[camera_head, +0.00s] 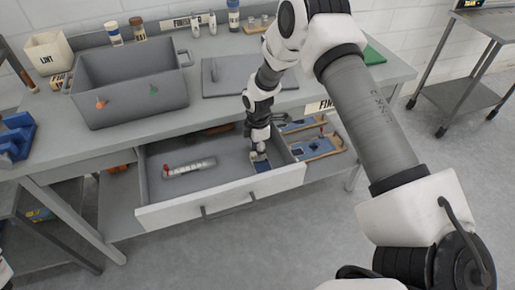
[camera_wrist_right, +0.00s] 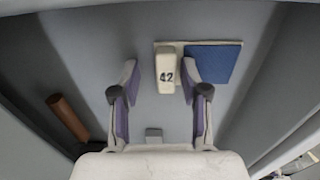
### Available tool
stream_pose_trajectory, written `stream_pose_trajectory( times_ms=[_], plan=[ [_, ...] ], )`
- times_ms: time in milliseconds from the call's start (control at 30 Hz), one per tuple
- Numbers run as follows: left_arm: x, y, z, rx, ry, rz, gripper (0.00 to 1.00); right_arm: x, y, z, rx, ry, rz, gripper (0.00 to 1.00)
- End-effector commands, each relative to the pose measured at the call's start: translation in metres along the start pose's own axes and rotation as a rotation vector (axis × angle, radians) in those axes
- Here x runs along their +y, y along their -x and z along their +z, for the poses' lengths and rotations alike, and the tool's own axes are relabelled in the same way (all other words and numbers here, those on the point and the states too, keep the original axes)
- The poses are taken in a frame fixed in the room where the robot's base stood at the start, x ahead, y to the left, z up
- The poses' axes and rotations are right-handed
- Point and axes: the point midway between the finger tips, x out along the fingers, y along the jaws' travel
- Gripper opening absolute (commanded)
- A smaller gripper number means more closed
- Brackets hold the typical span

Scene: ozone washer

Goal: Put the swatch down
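The swatch is a blue square (camera_wrist_right: 213,64) on a cream backing, with a white block marked 42 (camera_wrist_right: 166,72) at its left end in the right wrist view. It lies on the floor of the open drawer (camera_head: 222,198), and its blue part shows in the head view (camera_head: 262,167). My right gripper (camera_wrist_right: 159,75) is open, with one finger on each side of the white block. A gap shows on both sides, wider on the left. In the head view my right gripper (camera_head: 258,154) reaches down into the drawer's right part.
A metal bar with a red end (camera_head: 190,167) lies in the drawer's left part. A brown cylinder (camera_wrist_right: 68,118) also lies in the drawer. Blue pieces on wooden boards (camera_head: 318,147) sit right of the drawer. A grey basin (camera_head: 135,85) and a grey plate (camera_head: 225,80) are on the bench.

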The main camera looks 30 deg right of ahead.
Motion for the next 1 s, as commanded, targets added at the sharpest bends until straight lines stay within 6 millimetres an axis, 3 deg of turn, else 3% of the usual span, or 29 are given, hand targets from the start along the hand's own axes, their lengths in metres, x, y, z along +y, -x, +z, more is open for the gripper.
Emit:
stream_pose_trajectory(
  times_ms=[233,633,767,1000],
  plan=[
    [0.000,-0.002,0.000,0.000,0.000,0.000,0.44,0.001,0.016,0.000,0.001,0.000,0.003,0.45],
    [0.000,-0.016,0.000,0.000,0.000,0.000,0.44,0.001,0.110,0.000,0.001,0.000,0.003,0.45],
    [0.000,-0.016,0.000,0.000,0.000,0.000,0.44,0.000,0.122,0.000,0.000,0.000,0.001,0.45],
    [0.000,-0.016,0.000,0.000,0.000,0.000,0.44,0.000,0.123,0.000,0.000,0.000,0.000,0.45]
  ],
)
